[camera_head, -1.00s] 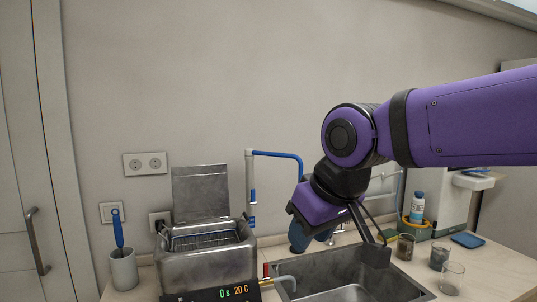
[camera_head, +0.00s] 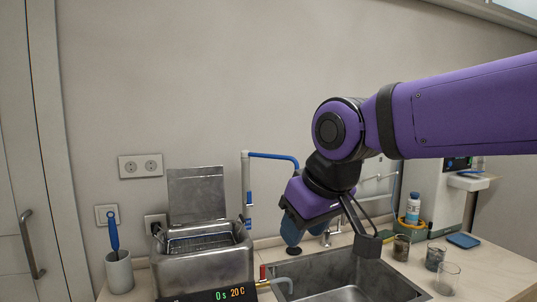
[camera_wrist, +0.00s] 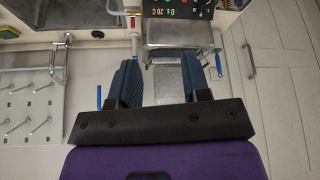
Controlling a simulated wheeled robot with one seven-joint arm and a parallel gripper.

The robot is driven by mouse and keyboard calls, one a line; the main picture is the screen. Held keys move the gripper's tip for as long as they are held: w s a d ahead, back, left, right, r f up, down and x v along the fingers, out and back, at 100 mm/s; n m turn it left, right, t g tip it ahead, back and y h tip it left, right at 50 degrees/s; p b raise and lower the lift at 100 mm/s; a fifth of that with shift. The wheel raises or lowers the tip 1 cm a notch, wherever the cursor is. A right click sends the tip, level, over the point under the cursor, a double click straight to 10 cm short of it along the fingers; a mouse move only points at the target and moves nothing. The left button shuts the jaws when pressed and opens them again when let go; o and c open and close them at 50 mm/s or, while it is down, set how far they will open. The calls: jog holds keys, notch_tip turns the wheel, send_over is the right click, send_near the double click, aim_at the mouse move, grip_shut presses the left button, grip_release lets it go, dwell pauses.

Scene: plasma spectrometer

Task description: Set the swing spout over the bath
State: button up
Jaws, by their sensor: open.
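My gripper (camera_head: 291,230) is above the sink's left back edge, right of the bath. In the wrist view its two blue fingers (camera_wrist: 162,80) stand apart with nothing between them.
The sink (camera_head: 345,280) lies right of the bath, with a small red-handled tap (camera_head: 263,272) between them. Beakers (camera_head: 435,258) and a bottle (camera_head: 413,207) stand on the right counter. A cup with a blue brush (camera_head: 119,272) stands left.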

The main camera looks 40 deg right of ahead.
jog(key=w+d+r+n+g+h, duration=0.1)
jog(key=w+d+r+n, duration=0.15)
jog(key=w+r, duration=0.9)
jog(key=w+d+r+n+g, duration=0.15)
jog(key=w+d, duration=0.25)
jog(key=w, duration=0.4)
jog(key=w+d+r+h, duration=0.15)
jog(key=w+d, duration=0.25)
jog(key=w, duration=0.4)
jog(key=w+d+r+g+y, duration=0.1)
jog(key=w+d+r, duration=0.1)
jog(key=w+d, duration=0.35)
jog(key=w+d+f+n, duration=0.2)
jog(key=w+d+f, duration=0.2)
jog(key=w+d, duration=0.6)
jog(key=shift+g+h, duration=0.25)
jog(key=shift+g, duration=0.1)
jog(key=f, duration=0.3)
jog(key=w+f, duration=0.1)
jog(key=f, duration=0.5)
jog(key=shift+w+d+f, duration=0.2)
jog(key=shift+d+f, duration=0.1)
jog(key=shift+f, duration=0.05)
grip_shut()
